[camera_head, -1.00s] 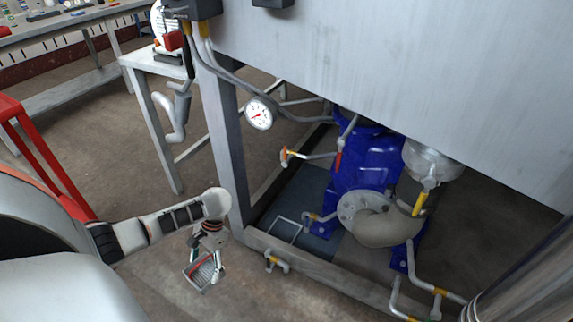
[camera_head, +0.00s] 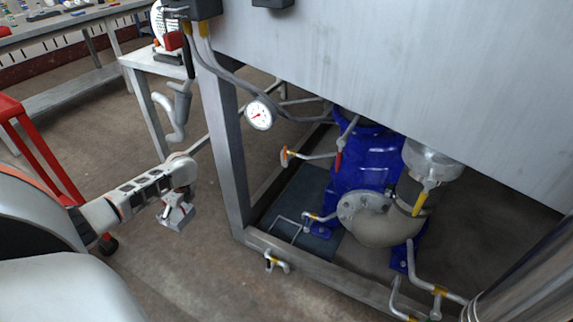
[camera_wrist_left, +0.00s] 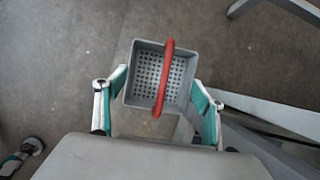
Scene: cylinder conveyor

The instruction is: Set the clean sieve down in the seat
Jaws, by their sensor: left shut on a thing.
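The sieve (camera_wrist_left: 183,77) is a small grey square basket with a perforated bottom and a red handle across its top, seen from above in the left wrist view. My left gripper (camera_wrist_left: 160,88) is shut on it, with a teal-padded finger at each side. In the head view the sieve (camera_head: 178,217) hangs below my left gripper (camera_head: 174,206), above the floor and left of the steel frame. I cannot make out for sure which part is the seat.
A steel frame (camera_head: 229,165) stands right of the sieve, with a blue pump (camera_head: 365,170), pipes and a pressure gauge (camera_head: 260,114). A thin wire outline (camera_head: 284,225) shows at its base. A red stand (camera_head: 42,160) is at left. Floor near the gripper is clear.

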